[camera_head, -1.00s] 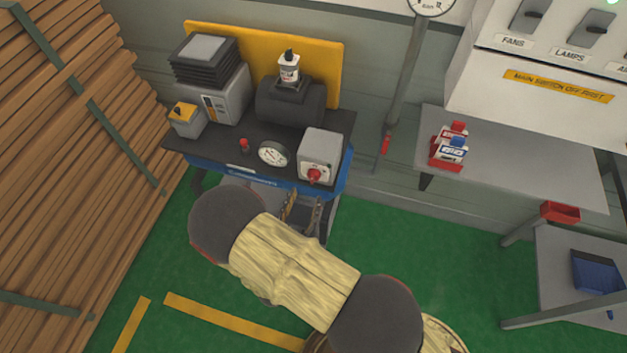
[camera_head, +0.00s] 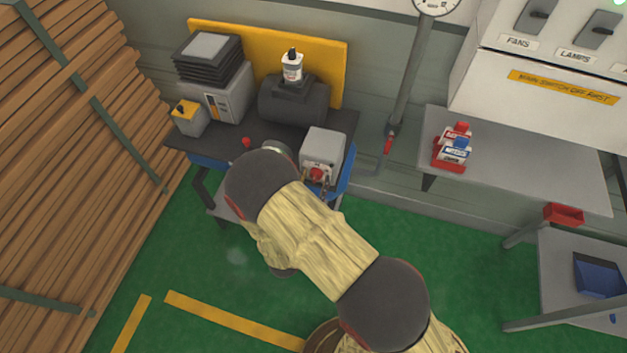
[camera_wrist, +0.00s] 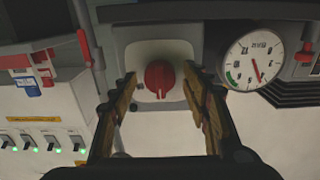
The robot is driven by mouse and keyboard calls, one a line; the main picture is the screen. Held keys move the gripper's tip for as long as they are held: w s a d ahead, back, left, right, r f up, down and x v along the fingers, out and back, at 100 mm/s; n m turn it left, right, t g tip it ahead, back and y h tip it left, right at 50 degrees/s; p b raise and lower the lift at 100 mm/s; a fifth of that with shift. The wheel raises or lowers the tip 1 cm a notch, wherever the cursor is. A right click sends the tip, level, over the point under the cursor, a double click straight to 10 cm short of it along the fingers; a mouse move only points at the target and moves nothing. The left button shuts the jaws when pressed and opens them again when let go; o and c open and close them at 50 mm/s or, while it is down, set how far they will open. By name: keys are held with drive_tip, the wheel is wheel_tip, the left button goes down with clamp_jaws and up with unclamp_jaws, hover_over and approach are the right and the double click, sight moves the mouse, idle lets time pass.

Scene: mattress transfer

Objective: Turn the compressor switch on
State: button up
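The compressor switch is a red rotary knob (camera_wrist: 160,78) on a pale plate on the front of a grey box (camera_head: 322,150). In the head view the knob (camera_head: 317,174) is partly covered by my gripper (camera_head: 318,186), whose fingertips are in front of it. In the wrist view my gripper (camera_wrist: 163,88) is open. Its two brown fingers stand on either side of the knob, with a gap on each side. I cannot tell whether the tips reach as deep as the knob.
A pressure gauge (camera_wrist: 254,62) is beside the switch box in the wrist view. The compressor tank (camera_head: 290,103) and a yellow board (camera_head: 325,62) stand behind. A grey shelf (camera_head: 560,175) is at right. Green floor (camera_head: 200,260) is clear.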

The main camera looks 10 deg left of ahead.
drive_tip(key=c, duration=1)
drive_tip(key=shift+m+b, duration=5.8)
drive_tip(key=shift+m, duration=0.2)
drive_tip(key=o, duration=1.2)
